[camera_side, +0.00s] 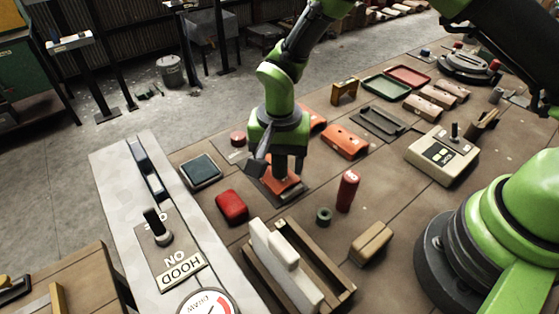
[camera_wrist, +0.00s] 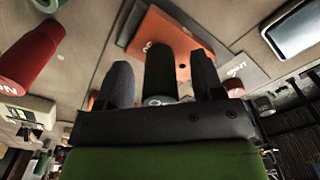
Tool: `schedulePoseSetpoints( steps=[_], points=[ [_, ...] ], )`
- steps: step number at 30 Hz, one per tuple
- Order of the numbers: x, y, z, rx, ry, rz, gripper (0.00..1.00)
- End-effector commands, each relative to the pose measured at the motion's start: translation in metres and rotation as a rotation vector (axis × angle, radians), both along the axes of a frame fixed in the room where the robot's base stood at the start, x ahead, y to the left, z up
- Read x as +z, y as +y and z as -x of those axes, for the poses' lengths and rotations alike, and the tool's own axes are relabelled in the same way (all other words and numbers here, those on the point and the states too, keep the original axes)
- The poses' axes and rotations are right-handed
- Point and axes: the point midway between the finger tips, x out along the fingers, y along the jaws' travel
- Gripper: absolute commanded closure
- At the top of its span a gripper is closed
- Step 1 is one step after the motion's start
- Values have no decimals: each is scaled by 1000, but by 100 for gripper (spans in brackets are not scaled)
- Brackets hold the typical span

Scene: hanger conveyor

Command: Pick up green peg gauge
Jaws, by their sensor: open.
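A dark green cylinder, which looks like the green peg gauge (camera_wrist: 160,72), stands between my fingers in the wrist view. Its lower part is over or on an orange block (camera_wrist: 155,32); I cannot tell whether it sits in the block. My gripper (camera_wrist: 162,82) is open, one finger on each side of the cylinder, with gaps showing. In the side view my gripper (camera_side: 279,163) points down over the orange block (camera_side: 283,184) on a dark mat. There the fingers largely hide the cylinder.
A red cylinder (camera_side: 348,190) and a small green ring (camera_side: 323,215) stand at right. A red block (camera_side: 231,207) and a dark square pad (camera_side: 201,170) lie at left. A wooden holder with white plates (camera_side: 285,262) stands in front. An orange block (camera_side: 344,141) lies behind.

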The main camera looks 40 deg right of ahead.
Motion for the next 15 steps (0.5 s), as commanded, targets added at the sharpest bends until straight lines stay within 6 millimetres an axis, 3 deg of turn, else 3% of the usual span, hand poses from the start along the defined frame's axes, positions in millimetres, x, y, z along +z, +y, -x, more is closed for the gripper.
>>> schedulePoseSetpoints(
  steps=[4,11,15],
  points=[
    [-14,0,0,-2,-1,-2,39],
    [-14,0,0,-2,-2,-2,39],
    [-14,0,0,-1,-1,-1,71]
  ],
)
